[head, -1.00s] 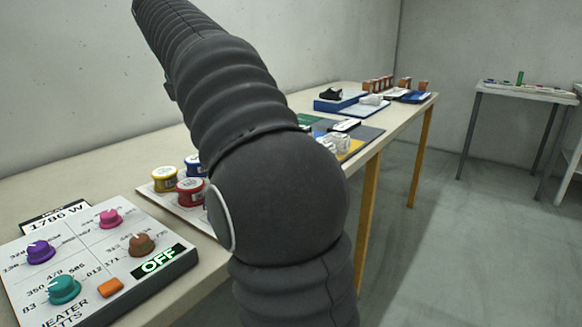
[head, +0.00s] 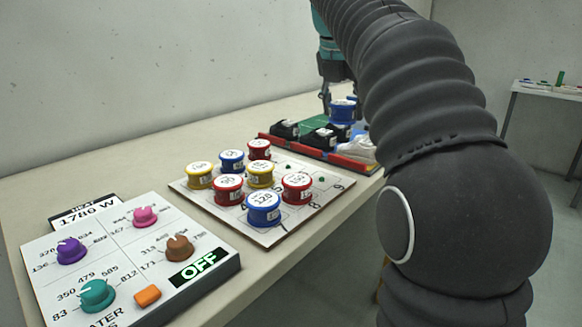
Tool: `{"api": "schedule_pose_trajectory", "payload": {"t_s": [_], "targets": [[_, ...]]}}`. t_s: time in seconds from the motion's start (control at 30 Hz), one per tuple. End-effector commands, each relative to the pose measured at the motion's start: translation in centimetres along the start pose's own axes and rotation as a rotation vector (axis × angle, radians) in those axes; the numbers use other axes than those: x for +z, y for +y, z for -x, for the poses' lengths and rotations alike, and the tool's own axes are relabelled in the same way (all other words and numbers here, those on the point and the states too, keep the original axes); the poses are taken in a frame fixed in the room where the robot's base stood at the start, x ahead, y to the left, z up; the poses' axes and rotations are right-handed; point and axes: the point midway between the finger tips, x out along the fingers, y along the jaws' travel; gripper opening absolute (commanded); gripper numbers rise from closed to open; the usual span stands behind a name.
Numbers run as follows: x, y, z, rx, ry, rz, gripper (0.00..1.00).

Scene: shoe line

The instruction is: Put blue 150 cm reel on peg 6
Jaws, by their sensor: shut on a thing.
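My gripper (head: 338,96) is at the upper middle, shut on a blue reel (head: 343,112). It holds the reel near the shoe tray, behind the peg board; the gap below it cannot be judged. The reel's length label is not readable. The white peg board (head: 246,234) carries several red, yellow and blue reels. One blue reel (head: 263,211) stands at its front, and another blue reel (head: 232,162) stands toward the back. Small green pegs (head: 322,180) show bare on its right side, near a printed 9. I cannot make out which peg is 6.
A heater panel (head: 207,283) with coloured knobs and an OFF display lies in front of the board. A red-edged tray (head: 317,156) with black and white shoes stands behind it. A side table (head: 545,92) stands far right. The bench is clear along the wall.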

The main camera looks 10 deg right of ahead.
Motion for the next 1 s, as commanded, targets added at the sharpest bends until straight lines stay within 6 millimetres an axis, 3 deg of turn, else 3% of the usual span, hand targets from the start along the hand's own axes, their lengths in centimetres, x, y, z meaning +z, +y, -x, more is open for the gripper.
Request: {"api": "schedule_pose_trajectory", "payload": {"t_s": [0.6, 0.77, 1.0], "targets": [[-5.2, 10.0, -4.8, 0.002, 0.000, 0.010, 0.23], [-5.6, 10.8, -5.2, 0.002, 0.000, 0.007, 0.23], [-6.8, 10.8, -8.1, 0.001, 0.000, 0.007, 0.23]]}}
